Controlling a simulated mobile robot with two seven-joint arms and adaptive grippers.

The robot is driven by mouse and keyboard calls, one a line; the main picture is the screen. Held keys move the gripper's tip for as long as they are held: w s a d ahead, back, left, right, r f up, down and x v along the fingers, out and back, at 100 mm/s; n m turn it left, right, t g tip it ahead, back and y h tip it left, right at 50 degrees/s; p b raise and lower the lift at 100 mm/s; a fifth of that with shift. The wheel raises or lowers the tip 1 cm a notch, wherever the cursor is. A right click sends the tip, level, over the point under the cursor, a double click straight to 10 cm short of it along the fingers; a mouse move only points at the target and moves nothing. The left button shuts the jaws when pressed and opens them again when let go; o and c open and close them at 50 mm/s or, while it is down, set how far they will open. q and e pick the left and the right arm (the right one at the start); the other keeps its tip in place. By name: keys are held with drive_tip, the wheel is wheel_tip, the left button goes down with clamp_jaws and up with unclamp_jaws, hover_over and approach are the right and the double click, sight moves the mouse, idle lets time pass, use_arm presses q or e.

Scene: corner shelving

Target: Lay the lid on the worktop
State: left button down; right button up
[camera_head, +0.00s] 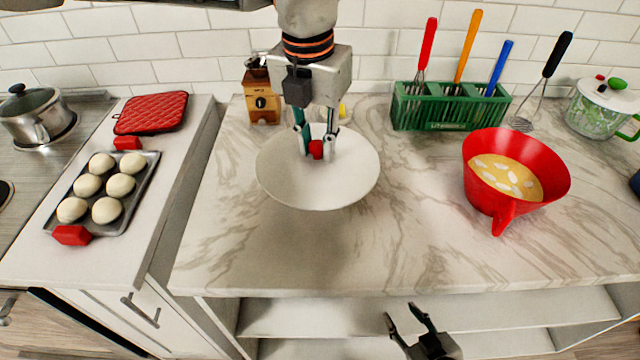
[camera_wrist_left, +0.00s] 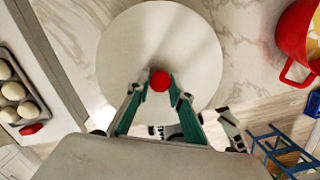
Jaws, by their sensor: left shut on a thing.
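The lid (camera_head: 320,188) is a round white disc with a small red knob, over the left part of the marble worktop (camera_head: 400,255). My left gripper (camera_head: 316,150) comes down from above and is shut on the red knob. The lid seems held above the worktop, with a soft shadow below it. In the left wrist view the lid (camera_wrist_left: 150,50) fills the upper middle, with the knob between the fingertips (camera_wrist_left: 159,84). My right gripper (camera_head: 420,330) is in front of the worktop's front edge, fingers apart and empty.
A red bowl (camera_head: 480,185) with yellow batter stands to the right. A green utensil rack (camera_head: 440,118) and a wooden grinder (camera_head: 262,103) stand at the back. A tray of dough balls (camera_head: 85,215) lies on the left counter. The worktop's front middle is clear.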

use_arm(q)
wheel_tip(320, 180, down, 11)
drive_tip(key=shift+f+p, duration=0.1)
drive_tip(key=shift+p, duration=0.2)
drive_tip(key=shift+f, duration=0.1)
drive_tip(key=c, duration=1.8)
unclamp_jaws()
drive_tip(key=r, duration=0.4)
drive_tip(key=s+r, duration=0.1)
drive_tip(key=r, duration=0.3)
drive_tip(key=r+b, duration=0.1)
drive_tip(key=r, duration=0.3)
drive_tip(key=shift+s+a+r, duration=0.15)
drive_tip(key=shift+a, duration=0.15)
drive_tip(key=shift+s, duration=0.1)
